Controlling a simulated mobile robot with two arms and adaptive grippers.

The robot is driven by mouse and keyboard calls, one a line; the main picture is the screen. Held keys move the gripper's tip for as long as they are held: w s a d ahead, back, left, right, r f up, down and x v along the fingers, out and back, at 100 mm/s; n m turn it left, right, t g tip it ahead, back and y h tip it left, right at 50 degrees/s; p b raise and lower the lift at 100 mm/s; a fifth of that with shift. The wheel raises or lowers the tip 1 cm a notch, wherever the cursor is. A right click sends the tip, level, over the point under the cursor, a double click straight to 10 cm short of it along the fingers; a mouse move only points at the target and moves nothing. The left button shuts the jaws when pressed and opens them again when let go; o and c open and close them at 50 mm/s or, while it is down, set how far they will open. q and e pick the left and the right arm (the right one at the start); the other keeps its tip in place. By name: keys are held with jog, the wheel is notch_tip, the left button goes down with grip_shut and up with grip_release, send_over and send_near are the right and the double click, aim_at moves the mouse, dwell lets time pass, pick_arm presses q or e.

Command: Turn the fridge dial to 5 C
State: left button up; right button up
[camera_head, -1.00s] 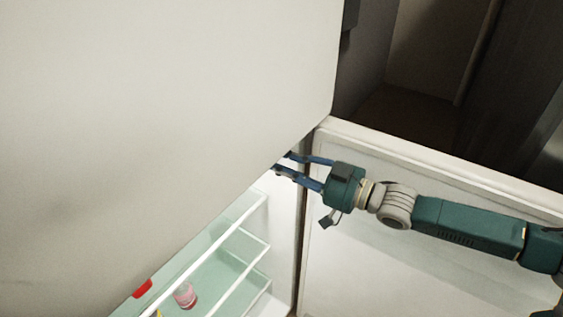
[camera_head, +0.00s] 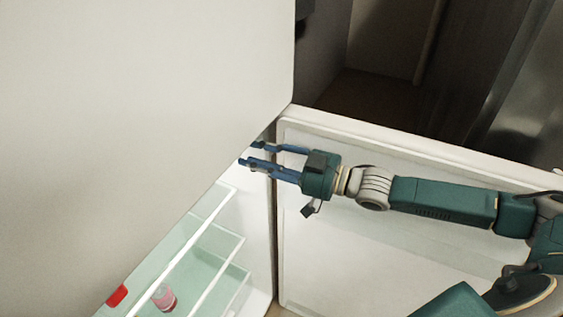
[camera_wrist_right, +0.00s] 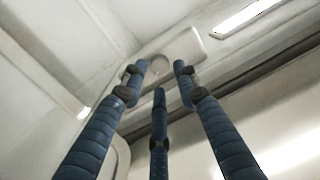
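The open fridge (camera_head: 259,235) stands at the left in the head view, its upper front (camera_head: 140,100) hiding the top of the interior. My right gripper (camera_head: 252,153) reaches into the upper right of the opening, fingers apart and pointing left. In the right wrist view, my right gripper (camera_wrist_right: 160,80) has its blue fingers spread, with nothing visible between them. A pale rounded shape (camera_wrist_right: 180,68), perhaps the dial, lies on a light panel beyond the fingertips. Its marks cannot be read, and I cannot tell whether a finger touches it. My left gripper is not in view.
The open fridge door (camera_head: 350,245) spreads to the right, below my right arm. Glass shelves (camera_head: 210,262) inside hold a small pink jar (camera_head: 164,297) and a red item (camera_head: 117,295). A dark cabinet space (camera_head: 385,85) is behind the door. A lit strip (camera_wrist_right: 245,17) shows in the wrist view.

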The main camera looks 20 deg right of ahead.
jog(key=v, duration=0.9)
jog(key=shift+s+d, duration=0.2)
jog(key=shift+s, duration=0.05)
jog(key=shift+r, duration=0.1)
